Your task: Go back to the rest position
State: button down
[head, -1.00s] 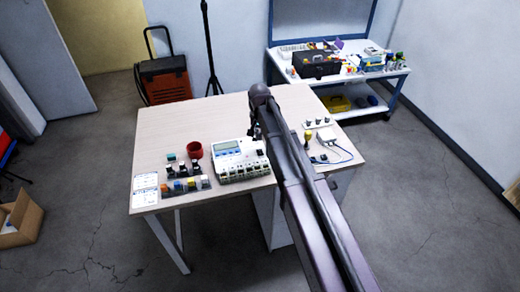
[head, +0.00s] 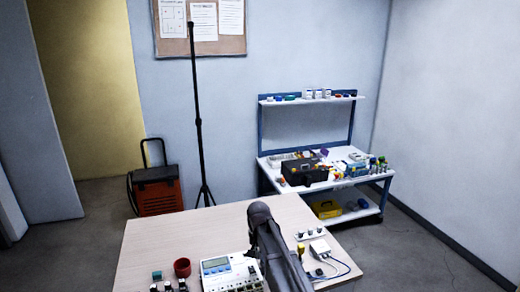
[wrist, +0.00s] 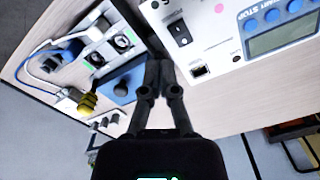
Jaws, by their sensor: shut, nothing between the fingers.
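My gripper (wrist: 159,75) shows in the wrist view with its two fingers together and nothing between them. It hangs above the table between a white instrument (wrist: 215,30) with a screen and a group of small parts on the left. In the head view my arm reaches over the table (head: 160,230) and hides the gripper. The white instrument (head: 228,270) stands just left of my arm there.
A workbench (head: 350,180), an orange case (head: 157,190) and a black stand (head: 198,110) are behind the table.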

jog(key=s+d+n, duration=0.2)
jog(key=s+d, duration=1.6)
jog(key=s, duration=0.1)
jog(key=shift+s, duration=0.3)
